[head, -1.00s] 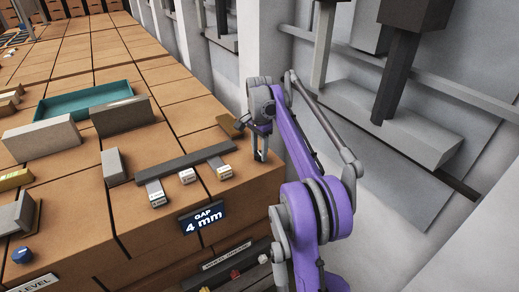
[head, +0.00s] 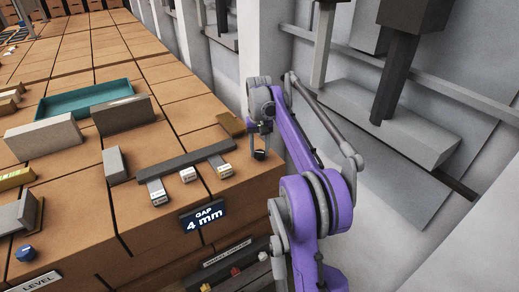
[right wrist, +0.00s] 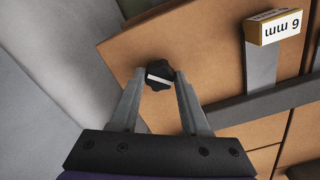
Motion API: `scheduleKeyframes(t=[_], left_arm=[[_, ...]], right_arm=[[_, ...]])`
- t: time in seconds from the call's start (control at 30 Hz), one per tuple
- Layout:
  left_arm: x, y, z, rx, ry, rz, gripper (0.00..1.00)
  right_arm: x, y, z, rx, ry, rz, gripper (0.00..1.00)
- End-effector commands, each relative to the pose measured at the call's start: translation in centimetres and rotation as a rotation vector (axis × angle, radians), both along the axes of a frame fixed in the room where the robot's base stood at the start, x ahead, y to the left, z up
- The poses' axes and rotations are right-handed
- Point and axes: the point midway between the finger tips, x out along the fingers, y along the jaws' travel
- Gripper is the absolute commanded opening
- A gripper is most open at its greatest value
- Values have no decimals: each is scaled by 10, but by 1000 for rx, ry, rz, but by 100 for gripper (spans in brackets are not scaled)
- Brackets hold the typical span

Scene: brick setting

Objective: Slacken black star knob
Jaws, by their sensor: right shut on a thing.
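The black star knob (right wrist: 160,76) sits near the brick block's corner, with a pale bar marked across its face. In the right wrist view my right gripper (right wrist: 160,73) has a finger on each side of the knob, shut on it. In the head view my right gripper (head: 260,146) is at the block's right edge, with the dark knob (head: 259,155) showing small below the wrist. A dark display (head: 204,215) on the block's front reads "GAP 4 mm". My left gripper is not in view.
A dark bar with several labelled tabs (head: 189,174) lies left of the knob; one tab (right wrist: 277,27) reads "6 mm" upside down in the wrist view. A teal tray (head: 70,105), grey blocks and a blue knob (head: 26,253) stand farther left. A grey wall rises at right.

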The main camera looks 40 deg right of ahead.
Motion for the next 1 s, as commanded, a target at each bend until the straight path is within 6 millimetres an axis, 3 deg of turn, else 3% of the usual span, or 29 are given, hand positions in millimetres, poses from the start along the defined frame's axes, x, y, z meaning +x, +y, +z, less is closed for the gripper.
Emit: scheduleKeyframes(t=[0.5,1.0], left_arm=[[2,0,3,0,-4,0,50],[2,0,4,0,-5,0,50]], right_arm=[[1,0,1,-1,-2,460,0],[1,0,1,-1,-2,674,0]])
